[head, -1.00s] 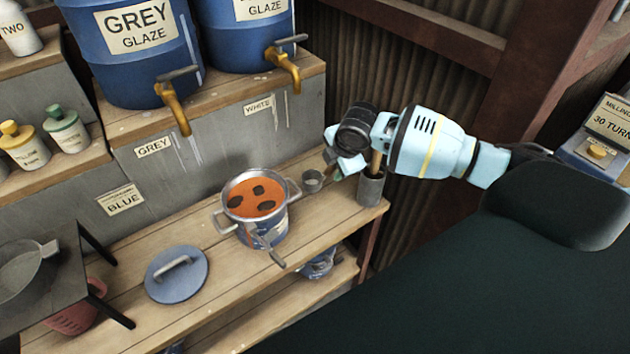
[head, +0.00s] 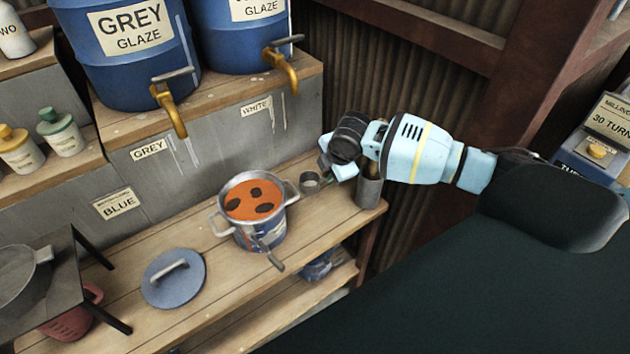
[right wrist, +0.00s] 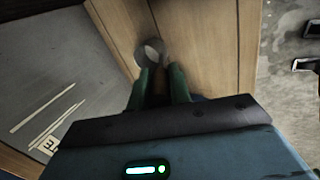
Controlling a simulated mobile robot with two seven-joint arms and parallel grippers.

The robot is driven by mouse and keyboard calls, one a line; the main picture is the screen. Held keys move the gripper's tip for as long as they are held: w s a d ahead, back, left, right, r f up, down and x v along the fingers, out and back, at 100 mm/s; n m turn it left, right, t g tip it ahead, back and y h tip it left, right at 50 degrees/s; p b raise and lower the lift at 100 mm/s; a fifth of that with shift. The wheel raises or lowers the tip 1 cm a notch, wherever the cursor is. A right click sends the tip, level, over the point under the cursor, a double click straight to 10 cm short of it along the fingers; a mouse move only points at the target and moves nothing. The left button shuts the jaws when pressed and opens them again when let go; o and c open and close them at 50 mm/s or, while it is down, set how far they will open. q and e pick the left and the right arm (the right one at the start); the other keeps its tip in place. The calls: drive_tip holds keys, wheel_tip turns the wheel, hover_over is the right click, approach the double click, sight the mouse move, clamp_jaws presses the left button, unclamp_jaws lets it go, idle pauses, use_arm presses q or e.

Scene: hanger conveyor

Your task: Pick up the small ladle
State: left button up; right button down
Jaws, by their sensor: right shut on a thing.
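The small ladle shows as a little grey cup (head: 310,182) beside the pot, at the right part of the wooden shelf. The cup also shows in the right wrist view (right wrist: 150,52), just beyond my fingertips. My right gripper (head: 334,182) is at the ladle, to the right of the cup. In the right wrist view its two green fingers (right wrist: 163,85) are shut on the ladle's handle, which is mostly hidden between them. I cannot tell whether the cup touches the shelf. My left gripper is not in view.
A pot of orange glaze (head: 252,210) with dark lumps stands left of the ladle, a utensil hanging at its front. A grey canister (head: 369,191) stands close by my right gripper. A blue lid (head: 174,277) lies front left. Blue barrels (head: 130,55) with taps stand behind.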

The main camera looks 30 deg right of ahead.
drive_tip(key=shift+r, duration=0.1)
wheel_tip(320, 180, up, 10)
drive_tip(key=shift+f+p, duration=0.1)
drive_tip(key=shift+p, duration=0.2)
